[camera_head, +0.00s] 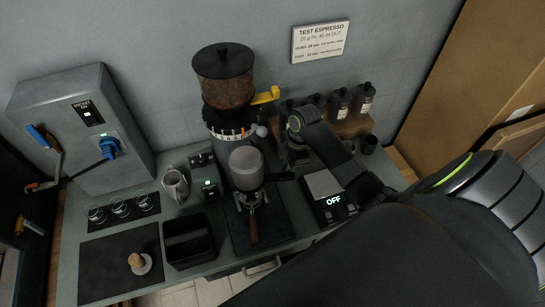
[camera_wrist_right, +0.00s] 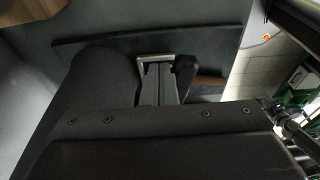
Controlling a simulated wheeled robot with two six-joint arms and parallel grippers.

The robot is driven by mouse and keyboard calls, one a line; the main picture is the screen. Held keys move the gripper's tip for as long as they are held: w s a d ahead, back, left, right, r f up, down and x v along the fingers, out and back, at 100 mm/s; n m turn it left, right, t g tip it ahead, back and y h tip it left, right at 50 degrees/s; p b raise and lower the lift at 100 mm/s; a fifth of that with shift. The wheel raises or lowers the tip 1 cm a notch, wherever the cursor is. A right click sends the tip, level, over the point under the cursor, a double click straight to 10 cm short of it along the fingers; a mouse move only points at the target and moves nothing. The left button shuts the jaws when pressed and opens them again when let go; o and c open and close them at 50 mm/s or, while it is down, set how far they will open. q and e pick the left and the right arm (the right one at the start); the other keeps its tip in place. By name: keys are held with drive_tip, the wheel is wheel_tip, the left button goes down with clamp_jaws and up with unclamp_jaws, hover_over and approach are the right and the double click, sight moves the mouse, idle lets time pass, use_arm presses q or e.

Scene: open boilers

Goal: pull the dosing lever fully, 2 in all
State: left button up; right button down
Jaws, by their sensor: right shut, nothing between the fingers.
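The coffee grinder (camera_head: 228,92) stands at the back middle of the counter with beans in its hopper. Its doser (camera_head: 246,168) is below, above a wood-handled portafilter (camera_head: 253,222). A short dark bar (camera_head: 281,177) sticks out right of the doser; it looks like the dosing lever, but I cannot tell it surely from my finger. My right gripper (camera_head: 290,160) is just right of the doser, pointing down, shut and empty. In the right wrist view its fingers (camera_wrist_right: 158,75) are together beside a dark rounded body. Contact with the lever cannot be made out. My left gripper is out of view.
A scale reading OFF (camera_head: 330,195) is right of the grinder, partly under my right arm. Bottles (camera_head: 340,104) stand behind. A metal jug (camera_head: 175,186), small glasses (camera_head: 120,208), a black bin (camera_head: 189,240) and a tamper (camera_head: 139,262) are at left.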

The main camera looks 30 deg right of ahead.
drive_tip(key=shift+s, duration=0.25)
drive_tip(key=shift+s+a, duration=0.1)
drive_tip(key=shift+s+a, duration=0.15)
drive_tip(key=shift+s, duration=0.15)
drive_tip(key=shift+r, duration=3.75)
drive_tip(key=shift+w, duration=0.1)
